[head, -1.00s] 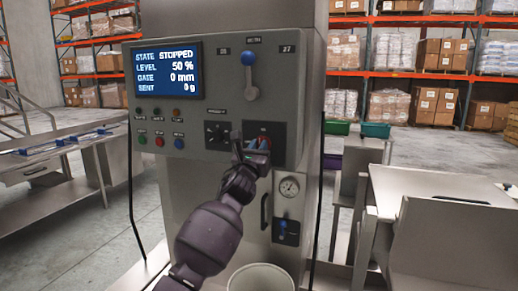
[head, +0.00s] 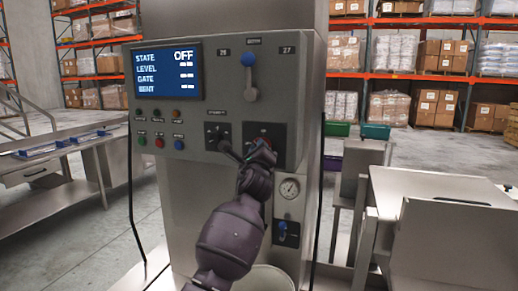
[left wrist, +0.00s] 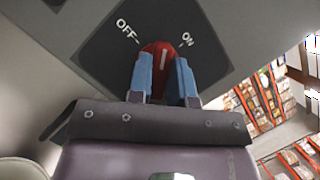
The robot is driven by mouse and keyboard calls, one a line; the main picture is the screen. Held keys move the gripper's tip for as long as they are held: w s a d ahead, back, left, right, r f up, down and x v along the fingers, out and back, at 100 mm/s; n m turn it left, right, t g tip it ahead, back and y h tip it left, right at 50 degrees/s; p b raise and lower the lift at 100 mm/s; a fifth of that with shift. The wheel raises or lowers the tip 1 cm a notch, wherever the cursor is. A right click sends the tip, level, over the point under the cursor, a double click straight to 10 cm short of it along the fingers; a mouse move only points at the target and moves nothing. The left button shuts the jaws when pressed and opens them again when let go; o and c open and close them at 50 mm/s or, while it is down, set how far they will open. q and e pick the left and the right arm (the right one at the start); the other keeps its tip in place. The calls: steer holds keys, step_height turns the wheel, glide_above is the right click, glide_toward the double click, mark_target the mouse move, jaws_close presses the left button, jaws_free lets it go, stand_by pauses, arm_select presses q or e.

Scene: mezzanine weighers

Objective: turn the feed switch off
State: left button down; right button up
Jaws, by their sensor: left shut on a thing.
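The red feed switch (left wrist: 157,58) is a knob on a dark plate (left wrist: 108,60) marked OFF and ON. In the left wrist view its pale line points up, between the two words. My left gripper (left wrist: 164,82) is shut on the knob, with one blue finger on each side. In the head view my left gripper (head: 258,148) is at the dark plate on the cabinet front and hides most of the knob. The screen (head: 167,70) reads STATE OFF, with dashes for the values. My right gripper is not in view.
The grey cabinet (head: 225,60) also carries a blue-tipped lever (head: 250,75), a black selector (head: 217,134), small buttons and a gauge (head: 289,188). A white bucket (head: 272,278) stands below my arm. Steel tables stand left and right.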

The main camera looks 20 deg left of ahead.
arm_select(q)
steer(key=n+g+p, duration=0.1)
steer(key=n+p, duration=0.1)
steer(key=n, duration=0.1)
steer(key=n+g+y+p, duration=0.1)
steer(key=n+p, duration=0.1)
steer(key=n, duration=0.2)
steer(key=n+g+p, duration=0.2)
steer(key=n, duration=0.2)
steer(key=shift+y, duration=0.3)
steer(key=shift+f, duration=0.1)
steer(key=c, duration=1)
jaws_free()
steer(key=shift+c, duration=0.2)
